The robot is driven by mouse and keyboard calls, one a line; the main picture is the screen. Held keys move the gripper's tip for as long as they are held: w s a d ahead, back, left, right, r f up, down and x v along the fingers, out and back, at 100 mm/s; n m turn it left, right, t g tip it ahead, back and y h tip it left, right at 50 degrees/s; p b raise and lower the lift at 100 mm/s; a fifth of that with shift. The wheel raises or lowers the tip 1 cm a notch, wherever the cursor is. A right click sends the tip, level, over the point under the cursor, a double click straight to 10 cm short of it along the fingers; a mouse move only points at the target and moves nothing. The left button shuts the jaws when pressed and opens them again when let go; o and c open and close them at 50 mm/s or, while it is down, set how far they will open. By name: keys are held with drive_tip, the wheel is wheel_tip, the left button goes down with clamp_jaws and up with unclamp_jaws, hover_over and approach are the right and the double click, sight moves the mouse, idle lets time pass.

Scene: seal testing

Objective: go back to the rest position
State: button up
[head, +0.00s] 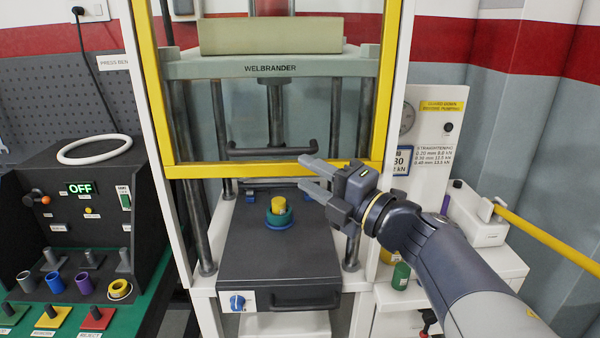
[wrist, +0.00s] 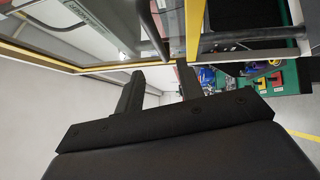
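My gripper (head: 318,177) is in front of the press in the head view, to the right of and above the yellow part. Its two fingers are apart with nothing between them; they also show apart in the wrist view (wrist: 160,85).
The left bench holds a black test box (head: 75,205) reading OFF, with several coloured rings and a white ring (head: 94,150) on top. A green bottle (head: 401,276) stands on the white cabinet at right. A yellow bar (head: 548,238) slants at far right.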

sight(268, 153)
idle(0.3)
drive_tip(key=p+x, duration=0.2)
drive_tip(key=x, duration=0.8)
drive_tip(key=shift+w+a, duration=0.2)
drive_tip(key=shift+w, duration=0.05)
drive_tip(key=shift+w+a+f, duration=0.1)
drive_tip(key=shift+w, duration=0.05)
drive_tip(key=shift+f, duration=0.3)
